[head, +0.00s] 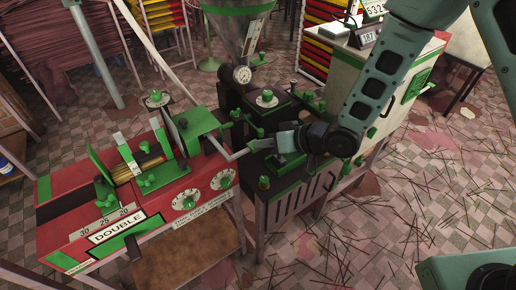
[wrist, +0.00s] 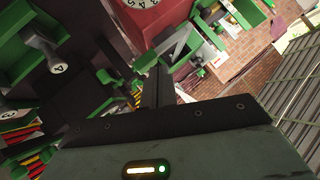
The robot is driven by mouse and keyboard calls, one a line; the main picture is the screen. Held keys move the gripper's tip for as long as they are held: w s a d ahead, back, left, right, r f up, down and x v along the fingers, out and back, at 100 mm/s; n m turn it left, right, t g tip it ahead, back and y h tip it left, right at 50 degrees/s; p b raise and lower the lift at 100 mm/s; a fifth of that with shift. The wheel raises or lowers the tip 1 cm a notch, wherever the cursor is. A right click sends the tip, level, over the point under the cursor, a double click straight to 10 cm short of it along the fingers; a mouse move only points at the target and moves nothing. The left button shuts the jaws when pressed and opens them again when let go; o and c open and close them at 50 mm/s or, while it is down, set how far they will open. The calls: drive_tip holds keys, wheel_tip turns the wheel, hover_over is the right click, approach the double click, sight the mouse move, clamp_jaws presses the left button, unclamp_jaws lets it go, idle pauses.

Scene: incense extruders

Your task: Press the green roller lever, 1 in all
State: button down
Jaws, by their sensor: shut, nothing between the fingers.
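My gripper (head: 272,142) reaches in from the right, over the dark machine with green parts (head: 285,205), near the red machine's right end. In the wrist view its narrow dark fingers (wrist: 155,86) are together and empty. A small green part (wrist: 146,62) lies right by the fingertips; I cannot tell if they touch it. A bent grey arm (head: 225,148) ends just left of the fingers in the head view. Several green levers and knobs crowd here; I cannot tell for sure which is the green roller lever. A green part with a grey handle (wrist: 40,42) shows at upper left.
The red machine (head: 70,225) with dials and a "DOUBLE" plate stands left. A pressure gauge (head: 242,74) and metal hopper (head: 240,35) rise behind. A white cabinet (head: 345,70) stands at back right. The tiled floor at right is open, strewn with thin sticks.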

drive_tip(key=shift+w+a+f+b, duration=0.1)
drive_tip(key=shift+w+f+b, duration=0.05)
drive_tip(key=shift+f+b, duration=0.35)
drive_tip(key=shift+w+a+f+b, duration=0.15)
drive_tip(key=shift+f+b, duration=0.15)
drive_tip(key=shift+f, duration=0.3)
idle(1.3)
drive_tip(key=shift+d+r, duration=0.1)
idle(0.5)
drive_tip(key=shift+s+d+r+p, duration=0.15)
drive_tip(key=shift+s+r+p, duration=0.05)
drive_tip(key=shift+r+p, duration=0.45)
drive_tip(key=shift+s+d+r+p, duration=0.1)
drive_tip(key=shift+s+r+p, duration=0.05)
drive_tip(key=shift+r+p, duration=0.45)
drive_tip(key=shift+r, duration=0.15)
drive_tip(key=r+p, duration=0.2)
drive_tip(key=r, duration=0.1)
drive_tip(key=s+r+p, duration=0.1)
drive_tip(key=shift+s+d+r, duration=0.1)
drive_tip(key=shift+d+r, duration=0.25)
drive_tip(key=shift+r, duration=0.05)
